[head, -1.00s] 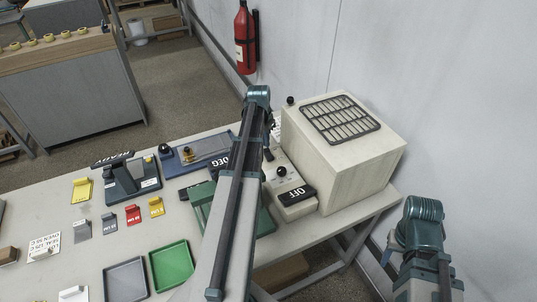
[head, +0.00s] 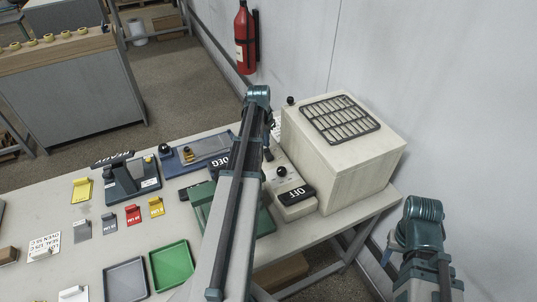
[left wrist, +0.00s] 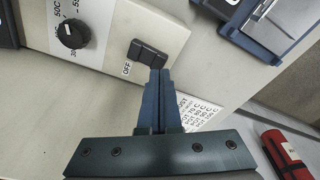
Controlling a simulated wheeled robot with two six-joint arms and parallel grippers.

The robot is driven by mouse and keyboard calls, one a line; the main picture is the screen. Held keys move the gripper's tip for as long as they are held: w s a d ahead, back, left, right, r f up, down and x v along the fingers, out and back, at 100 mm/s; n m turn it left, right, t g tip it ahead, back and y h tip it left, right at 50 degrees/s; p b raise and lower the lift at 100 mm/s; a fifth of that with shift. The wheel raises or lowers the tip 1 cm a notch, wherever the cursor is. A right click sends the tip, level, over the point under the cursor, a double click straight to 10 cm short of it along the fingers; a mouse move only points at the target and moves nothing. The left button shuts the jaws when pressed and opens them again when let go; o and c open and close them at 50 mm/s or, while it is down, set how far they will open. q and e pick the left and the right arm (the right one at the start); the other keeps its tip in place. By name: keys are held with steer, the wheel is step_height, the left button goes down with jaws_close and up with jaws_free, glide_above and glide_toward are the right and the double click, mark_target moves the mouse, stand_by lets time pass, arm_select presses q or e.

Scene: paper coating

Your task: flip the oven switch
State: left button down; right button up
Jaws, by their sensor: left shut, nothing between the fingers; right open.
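The oven switch (left wrist: 147,53) is a black rocker on the pale control panel, with an OFF label beside it, in the left wrist view. My left gripper (left wrist: 158,72) is shut and empty. Its fingertips are at the switch's lower right edge; I cannot tell whether they touch it. In the head view my left gripper (head: 268,152) is over the far end of the oven's control panel (head: 292,208), and the switch is hidden there. The oven (head: 345,150) is a cream box with a top grille. My right gripper (head: 389,258), mostly hidden, is right of the table, far from the switch.
A black dial (left wrist: 73,34) is on the same panel, left of the switch. A green tray (head: 171,266) and a grey tray (head: 125,280) lie at the table's front. A wall stands behind the oven.

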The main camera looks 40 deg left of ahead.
mark_target(266, 150)
arm_select(q)
steer(key=shift+f+b, duration=1.05)
steer(key=shift+f, duration=0.05)
stand_by(0.4)
step_height(266, 150, up, 7)
steer(key=p, duration=0.7)
steer(key=shift+r, duration=0.1)
stand_by(0.7)
